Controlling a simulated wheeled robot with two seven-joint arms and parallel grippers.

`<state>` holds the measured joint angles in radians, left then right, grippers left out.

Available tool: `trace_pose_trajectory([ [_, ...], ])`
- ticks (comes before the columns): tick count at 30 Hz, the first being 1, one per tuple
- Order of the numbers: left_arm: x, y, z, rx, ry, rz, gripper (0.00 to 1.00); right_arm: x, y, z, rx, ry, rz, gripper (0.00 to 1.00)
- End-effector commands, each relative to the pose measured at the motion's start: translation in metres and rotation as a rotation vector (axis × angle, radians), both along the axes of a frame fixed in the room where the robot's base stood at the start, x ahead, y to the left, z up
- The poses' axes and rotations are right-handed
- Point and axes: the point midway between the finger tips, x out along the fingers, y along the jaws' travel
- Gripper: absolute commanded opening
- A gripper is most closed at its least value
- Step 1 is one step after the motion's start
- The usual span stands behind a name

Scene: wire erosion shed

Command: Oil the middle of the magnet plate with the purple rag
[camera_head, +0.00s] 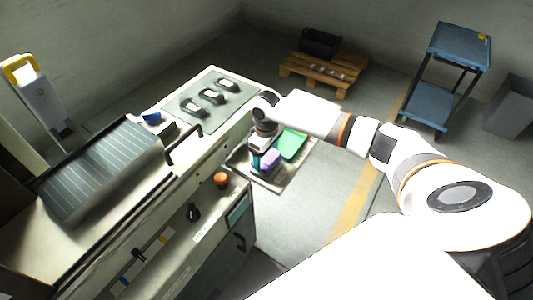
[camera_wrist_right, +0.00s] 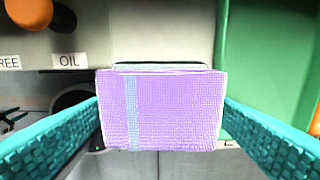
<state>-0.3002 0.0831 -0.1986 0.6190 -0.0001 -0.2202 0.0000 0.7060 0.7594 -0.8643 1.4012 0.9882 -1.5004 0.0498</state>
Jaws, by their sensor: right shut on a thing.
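The purple rag (camera_head: 270,160) is a folded block with a pale stripe. In the right wrist view the purple rag (camera_wrist_right: 175,112) sits between the two teal fingers of my right gripper (camera_wrist_right: 162,118), which is shut on it. In the head view my right gripper (camera_head: 264,160) points down over the side tray at the machine's front right. I cannot tell whether the rag touches the tray. The magnet plate (camera_head: 100,170) is the dark, striped slab on the machine top at the left, well away from the gripper. My left gripper is not in view.
A green item (camera_head: 293,145) lies on the side tray (camera_head: 278,182) beside the rag. A black handle (camera_head: 185,145) and a blue item (camera_head: 151,116) stand near the plate. Dark fixtures (camera_head: 212,96) sit on the panel behind. An "OIL" label (camera_wrist_right: 69,61) shows near the rag.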

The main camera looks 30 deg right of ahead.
Motion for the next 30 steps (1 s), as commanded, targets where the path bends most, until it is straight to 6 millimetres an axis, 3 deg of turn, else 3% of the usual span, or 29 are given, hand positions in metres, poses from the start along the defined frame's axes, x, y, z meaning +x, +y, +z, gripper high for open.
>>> trace_pose_trajectory([
  [30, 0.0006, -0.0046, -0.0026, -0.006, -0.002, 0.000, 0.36, 0.0002, -0.0002, -0.0082, 0.000, 0.000, -0.001, 0.63],
])
